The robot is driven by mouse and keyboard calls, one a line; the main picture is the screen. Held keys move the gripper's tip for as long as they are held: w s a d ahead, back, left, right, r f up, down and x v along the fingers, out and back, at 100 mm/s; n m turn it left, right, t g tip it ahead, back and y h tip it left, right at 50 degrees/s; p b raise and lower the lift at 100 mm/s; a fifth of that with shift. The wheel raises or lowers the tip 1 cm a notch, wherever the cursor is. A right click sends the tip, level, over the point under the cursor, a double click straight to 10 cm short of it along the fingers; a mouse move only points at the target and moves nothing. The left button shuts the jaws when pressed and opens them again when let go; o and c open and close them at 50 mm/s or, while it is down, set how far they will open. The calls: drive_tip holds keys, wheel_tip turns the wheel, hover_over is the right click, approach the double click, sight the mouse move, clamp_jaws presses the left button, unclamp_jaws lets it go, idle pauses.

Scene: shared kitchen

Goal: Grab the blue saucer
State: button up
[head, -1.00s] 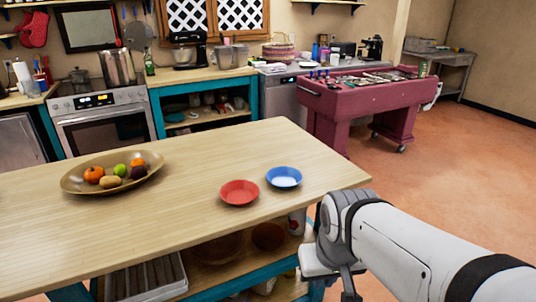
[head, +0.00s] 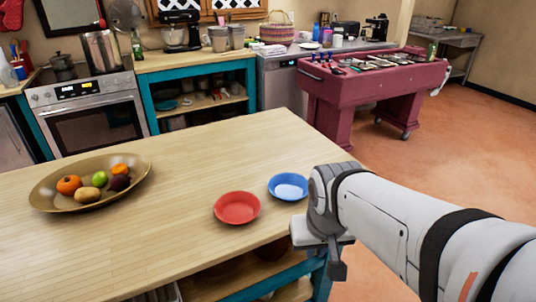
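The blue saucer (head: 289,187) lies flat on the wooden island table, near its right end in the head view. It has a pale blue centre, and nothing is in it. My arm comes in from the lower right, and its end with my gripper (head: 331,262) is at the table's right edge, to the right of and nearer than the saucer. A dark finger-like part hangs down there, apart from the saucer. Whether the gripper is open or shut does not show.
A red saucer (head: 237,208) sits just left of the blue one. A brown oval bowl (head: 48,198) of fruit stands at the table's left. The wooden tabletop (head: 190,165) between them is clear.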

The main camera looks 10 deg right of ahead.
drive_tip(key=w+d+r+m+t+h+p, duration=0.1)
drive_tip(key=w+d+r+m+h+p, duration=0.1)
drive_tip(key=w+d+m+p, duration=0.45)
drive_tip(key=m+t+y+p, duration=0.3)
drive_tip(key=m+y+p, duration=0.1)
drive_tip(key=m+p, duration=0.35)
approach(297, 199)
drive_tip(key=shift+w+d+f+b, duration=0.15)
drive_tip(key=shift+w+f+b, duration=0.3)
drive_tip(key=shift+w+f, duration=0.2)
drive_tip(key=b+x, duration=0.2)
drive_tip(key=x, duration=0.2)
drive_tip(key=b+x, duration=0.2)
drive_tip(key=x, duration=0.1)
drive_tip(key=shift+w+a+f, duration=0.1)
drive_tip(key=shift+a+f, duration=0.15)
drive_tip(key=shift+f, duration=0.1)
drive_tip(key=shift+r, duration=0.1)
drive_tip(key=shift+c, duration=0.2)
clamp_jaws()
